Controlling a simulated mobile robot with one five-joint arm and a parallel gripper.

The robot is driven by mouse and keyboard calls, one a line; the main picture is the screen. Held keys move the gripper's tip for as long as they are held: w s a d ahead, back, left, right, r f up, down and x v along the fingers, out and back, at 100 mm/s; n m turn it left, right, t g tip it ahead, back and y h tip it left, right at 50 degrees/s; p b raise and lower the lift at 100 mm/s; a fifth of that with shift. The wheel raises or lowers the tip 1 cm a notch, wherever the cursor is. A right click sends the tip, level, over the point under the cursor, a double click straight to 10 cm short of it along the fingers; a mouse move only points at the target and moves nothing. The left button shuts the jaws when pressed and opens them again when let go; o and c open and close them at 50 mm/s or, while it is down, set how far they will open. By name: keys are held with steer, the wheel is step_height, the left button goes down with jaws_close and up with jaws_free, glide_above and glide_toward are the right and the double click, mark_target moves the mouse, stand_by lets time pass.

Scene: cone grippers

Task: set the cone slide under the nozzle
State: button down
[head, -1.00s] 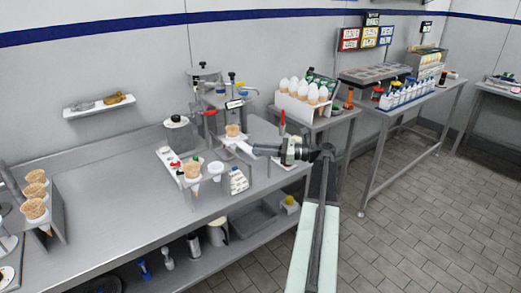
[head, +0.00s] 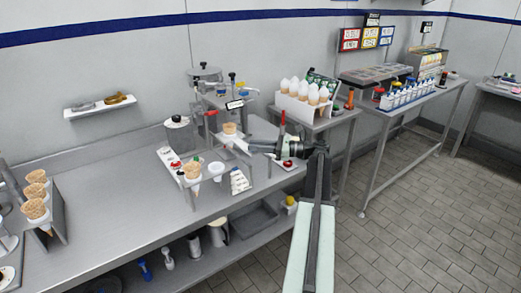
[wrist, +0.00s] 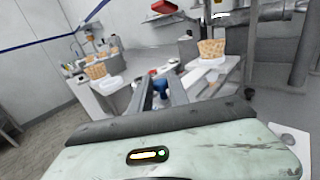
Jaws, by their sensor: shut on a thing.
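The cone slide (head: 240,145) is a pale plate in front of the steel dispenser (head: 217,98) and carries a waffle cone (head: 229,128). In the wrist view the cone (wrist: 212,48) stands upright in the slide (wrist: 207,64). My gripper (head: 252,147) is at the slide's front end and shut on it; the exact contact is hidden. In the wrist view a blue piece (wrist: 160,87) shows between my fingers (wrist: 163,86); I cannot tell whether it belongs to the slide. The nozzle is not clear, so its alignment with the cone cannot be told.
A tray with a cone (head: 192,170) and a white cup (head: 216,168) stands left of my gripper. A white label stand (head: 239,182) is in front. A rack of white-topped cones (head: 304,98) is at the right. The steel counter (head: 125,200) is mostly clear at left.

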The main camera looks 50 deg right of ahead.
steer(key=w, duration=0.3)
steer(key=w+d, duration=0.1)
steer(key=w, duration=0.1)
steer(key=shift+w, duration=0.1)
steer(key=shift+r, duration=0.1)
steer(key=c, duration=1.4)
jaws_free()
steer(key=shift+o, duration=0.6)
steer(key=shift+w, duration=0.1)
steer(key=v, duration=0.7)
steer(key=shift+s+d, duration=0.2)
steer(key=shift+s, duration=0.2)
